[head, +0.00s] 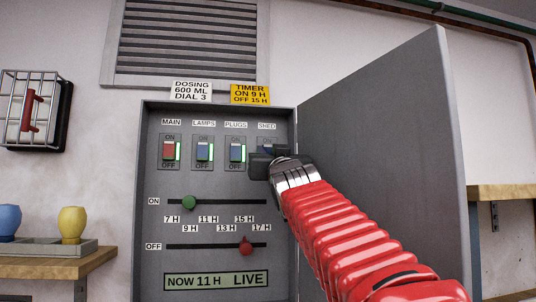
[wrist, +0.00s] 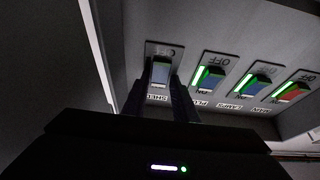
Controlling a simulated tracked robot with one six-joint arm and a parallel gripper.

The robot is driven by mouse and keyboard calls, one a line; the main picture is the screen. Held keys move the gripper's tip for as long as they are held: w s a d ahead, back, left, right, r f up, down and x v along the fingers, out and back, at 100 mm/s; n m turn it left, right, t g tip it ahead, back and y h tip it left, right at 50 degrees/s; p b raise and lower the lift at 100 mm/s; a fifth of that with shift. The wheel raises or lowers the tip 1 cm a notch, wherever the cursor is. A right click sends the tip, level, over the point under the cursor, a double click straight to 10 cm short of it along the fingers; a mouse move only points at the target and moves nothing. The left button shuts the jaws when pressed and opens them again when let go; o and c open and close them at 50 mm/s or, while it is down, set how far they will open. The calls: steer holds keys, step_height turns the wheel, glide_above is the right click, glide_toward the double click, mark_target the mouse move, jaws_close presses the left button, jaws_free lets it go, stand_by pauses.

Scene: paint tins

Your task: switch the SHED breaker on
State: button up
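The SHED breaker is the rightmost switch in the head view, under its SHED label (head: 267,126). The top of its plate (head: 267,141) shows there; my gripper (head: 268,162) hides the lower part. In the upside-down wrist view its grey-blue rocker (wrist: 160,72) is in sight, with no green strip lit beside it. My gripper (wrist: 160,95) has its two dark fingers apart, one on each side of the rocker's line. The SHED label shows between them. Whether a finger touches the rocker I cannot tell.
The MAIN (head: 168,151), LAMPS (head: 203,152) and PLUGS (head: 236,152) breakers have green strips lit. Below are timer sliders with a green knob (head: 189,202) and a red knob (head: 246,247). A display (head: 216,281) reads NOW 11 H LIVE. The open cabinet door (head: 385,150) stands close at right.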

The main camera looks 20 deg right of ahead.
jaws_close()
steer(key=shift+d+r, duration=0.1)
steer(key=shift+r, duration=0.05)
steer(key=shift+r+g+y, duration=0.15)
steer(key=shift+r+g, duration=0.05)
steer(key=shift+g, duration=0.6)
steer(key=shift+r+g+y, duration=0.15)
steer(key=shift+r+g, duration=0.05)
steer(key=shift+g, duration=0.6)
steer(key=shift+o, duration=2.1)
jaws_free()
steer(key=shift+f, duration=0.1)
steer(key=shift+s, duration=0.1)
steer(key=v, duration=1.3)
steer(key=shift+s, duration=0.25)
